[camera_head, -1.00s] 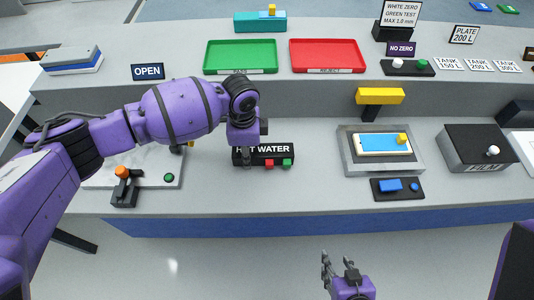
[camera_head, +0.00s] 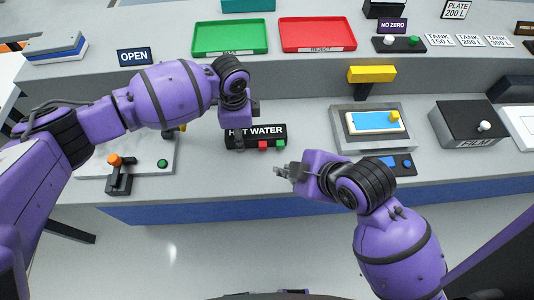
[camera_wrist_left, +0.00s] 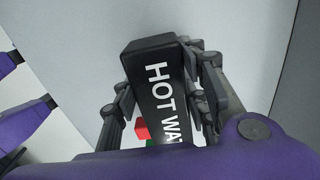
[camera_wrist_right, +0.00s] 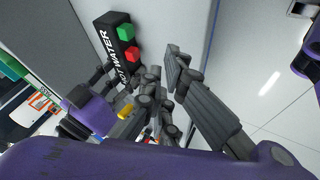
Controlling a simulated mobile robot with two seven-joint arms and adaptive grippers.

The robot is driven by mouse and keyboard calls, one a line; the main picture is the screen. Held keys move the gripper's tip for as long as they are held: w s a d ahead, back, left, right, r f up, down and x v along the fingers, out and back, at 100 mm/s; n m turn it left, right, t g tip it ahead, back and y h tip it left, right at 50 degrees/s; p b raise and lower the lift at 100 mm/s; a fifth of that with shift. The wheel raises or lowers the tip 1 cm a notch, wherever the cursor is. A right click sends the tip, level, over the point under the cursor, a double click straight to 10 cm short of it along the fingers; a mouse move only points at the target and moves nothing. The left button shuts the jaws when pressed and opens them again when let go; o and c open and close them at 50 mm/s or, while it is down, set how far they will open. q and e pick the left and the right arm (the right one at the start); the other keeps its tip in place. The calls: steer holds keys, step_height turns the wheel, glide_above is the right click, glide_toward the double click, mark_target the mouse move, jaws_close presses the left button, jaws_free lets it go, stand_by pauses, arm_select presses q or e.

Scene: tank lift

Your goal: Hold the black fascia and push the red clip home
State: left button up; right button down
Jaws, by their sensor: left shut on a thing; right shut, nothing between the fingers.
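The black fascia (camera_head: 268,129), lettered HOT WATER, lies on the grey bench. The red clip (camera_head: 263,145) is at its near edge, left of a green clip (camera_head: 281,143). My left gripper (camera_head: 239,140) is shut on the fascia's left end; in the left wrist view its fingers straddle the fascia (camera_wrist_left: 158,75), and the red clip (camera_wrist_left: 142,130) shows beyond. My right gripper (camera_head: 281,171) is shut and empty, just on the near side of the clips and apart from them. The right wrist view shows the red clip (camera_wrist_right: 132,56) and green clip (camera_wrist_right: 126,33). How deep the red clip sits cannot be told.
A lever box (camera_head: 118,180) with an orange knob stands left on the bench. To the right are a grey fixture (camera_head: 341,139) with a blue-screened part and a black FILM box (camera_head: 465,115). Green (camera_head: 230,37) and red (camera_head: 318,34) trays are on the rear shelf.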

mark_target(263, 146)
arm_select(q)
steer(key=shift+s, duration=0.1)
arm_select(e)
steer(key=shift+s+a+r+n, duration=0.2)
steer(key=shift+a+n, duration=0.1)
steer(key=shift+a, duration=0.1)
steer(key=shift+s+a+r+n, duration=0.1)
steer(key=shift+a+r+n, duration=0.05)
steer(key=shift+a+n, duration=0.2)
steer(key=x, duration=1)
steer(key=shift+s+a+f, duration=0.1)
steer(key=shift+a+f, duration=0.05)
steer(key=shift+a, duration=0.1)
steer(key=w, duration=0.2)
steer(key=shift+w, duration=0.95)
steer(key=shift+w, duration=0.1)
